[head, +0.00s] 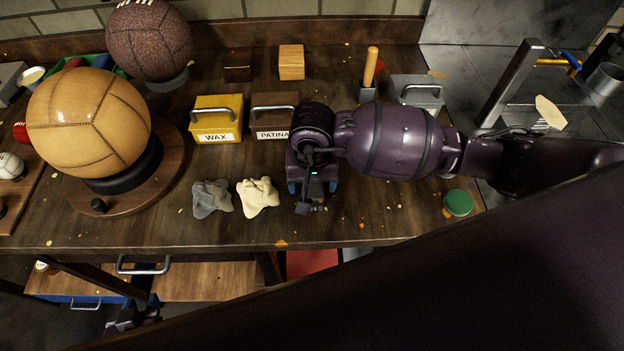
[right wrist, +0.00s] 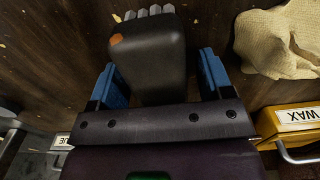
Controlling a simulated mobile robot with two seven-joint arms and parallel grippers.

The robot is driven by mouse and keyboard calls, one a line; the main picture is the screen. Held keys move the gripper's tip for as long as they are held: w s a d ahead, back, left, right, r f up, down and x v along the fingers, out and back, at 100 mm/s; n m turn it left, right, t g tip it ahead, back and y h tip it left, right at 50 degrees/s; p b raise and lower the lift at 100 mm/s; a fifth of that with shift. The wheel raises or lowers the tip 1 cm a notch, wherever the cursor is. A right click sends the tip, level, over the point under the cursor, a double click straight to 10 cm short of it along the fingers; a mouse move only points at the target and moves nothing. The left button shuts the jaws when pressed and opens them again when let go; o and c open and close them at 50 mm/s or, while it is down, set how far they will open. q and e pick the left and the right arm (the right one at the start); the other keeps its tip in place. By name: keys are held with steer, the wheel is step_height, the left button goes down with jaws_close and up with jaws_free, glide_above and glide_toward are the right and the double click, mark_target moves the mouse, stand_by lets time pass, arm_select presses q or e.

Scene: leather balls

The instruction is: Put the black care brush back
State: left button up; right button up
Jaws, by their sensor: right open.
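A black block with a row of grey tufts at one end, seemingly the black care brush (right wrist: 150,65), lies on the table between my right gripper's fingers in the right wrist view. An orange fleck shows on it. My right gripper (right wrist: 165,85) has blue fingertips and is open, one finger on each side of the block; I cannot tell whether they touch it. In the head view my right gripper (head: 312,188) points down just in front of the brown PATINA box (head: 270,115), largely covering the brush. My left gripper (head: 132,315) appears low at the left, below the table front; its jaws are unclear.
A yellow WAX box (head: 217,120) stands left of PATINA, a grey box (head: 415,92) to the right. A grey cloth (head: 211,198) and a cream cloth (head: 258,197) lie left of the right gripper. A tan ball (head: 88,122) sits on a stand. A green lid (head: 458,203) lies right.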

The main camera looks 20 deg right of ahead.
steer(key=shift+r, duration=0.2)
step_height(320, 180, up, 12)
stand_by(0.4)
stand_by(0.5)
steer(key=shift+f, duration=0.1)
